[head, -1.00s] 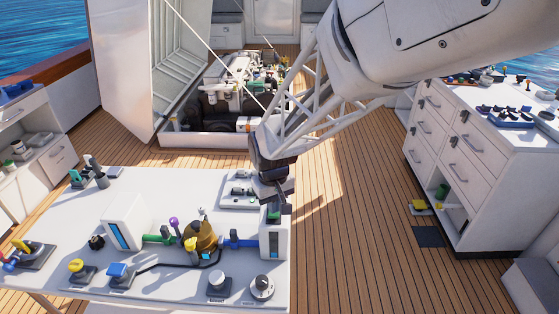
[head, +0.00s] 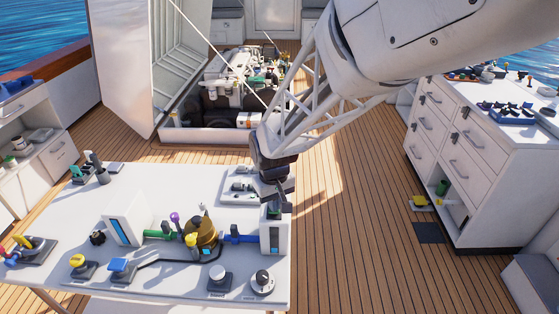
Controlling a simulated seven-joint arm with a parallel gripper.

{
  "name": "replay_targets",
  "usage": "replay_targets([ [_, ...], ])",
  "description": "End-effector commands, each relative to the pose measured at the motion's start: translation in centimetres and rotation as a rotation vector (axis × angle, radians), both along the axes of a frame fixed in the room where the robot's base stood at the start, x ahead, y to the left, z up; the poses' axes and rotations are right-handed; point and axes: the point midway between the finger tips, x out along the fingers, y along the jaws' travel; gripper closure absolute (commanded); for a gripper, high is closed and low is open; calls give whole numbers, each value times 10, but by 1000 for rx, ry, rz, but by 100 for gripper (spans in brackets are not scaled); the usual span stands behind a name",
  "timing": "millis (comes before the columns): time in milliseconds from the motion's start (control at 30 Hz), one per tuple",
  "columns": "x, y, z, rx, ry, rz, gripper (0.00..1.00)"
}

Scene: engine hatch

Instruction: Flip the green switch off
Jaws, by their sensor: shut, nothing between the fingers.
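My gripper (head: 283,207) is shut and empty, pointing down at the right edge of the white worktable (head: 60,215). It is over or just behind a white box (head: 275,238). A small green part (head: 273,213) shows at the top of this box, mostly covered by my gripper. I cannot tell whether it is the green switch, how it is set, or whether my fingers touch it. Another green-tipped control (head: 76,172) stands at the table's back left, beside dark upright levers (head: 98,170).
A brass valve body (head: 203,235) with green and blue pipes sits between two white boxes. A panel of small switches (head: 240,185) lies behind it. Knobs and a dial (head: 262,281) line the front edge. A white drawer cabinet (head: 460,170) stands right; open deck lies between.

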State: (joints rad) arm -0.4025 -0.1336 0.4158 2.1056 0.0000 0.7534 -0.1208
Motion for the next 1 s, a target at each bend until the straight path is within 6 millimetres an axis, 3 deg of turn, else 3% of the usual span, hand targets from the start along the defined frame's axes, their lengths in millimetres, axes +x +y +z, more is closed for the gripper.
replay_targets([
  [733, 0, 0, -8, 0, 1, 0, 100],
  [1000, 0, 0, -2, 0, -1, 0, 100],
])
